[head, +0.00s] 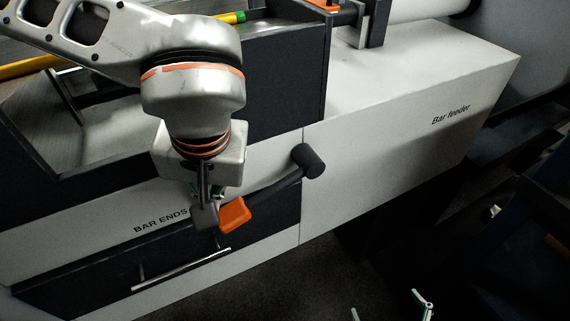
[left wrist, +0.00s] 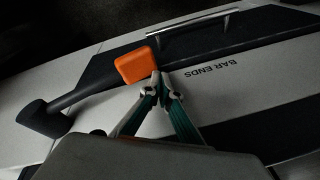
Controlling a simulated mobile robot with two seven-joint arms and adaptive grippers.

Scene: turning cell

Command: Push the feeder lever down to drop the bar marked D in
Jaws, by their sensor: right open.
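The feeder lever is a dark arm (head: 275,187) running from a round black hub (head: 307,160) on the machine's front to an orange end block (head: 234,215). The block also shows in the left wrist view (left wrist: 136,66). My left gripper (left wrist: 159,77) has its fingertips together at the block's edge; whether they touch it I cannot tell. In the head view its wrist hides part of the fingers. My right gripper (head: 390,304) is open and empty at the bottom edge, away from the lever. No bar marked D is readable.
A yellow bar (head: 25,67) with a green end lies behind my left arm. Below the lever is a dark drawer labelled BAR ENDS with a metal handle (head: 180,270). The white Bar feeder housing (head: 400,140) stretches right. The floor in front looks clear.

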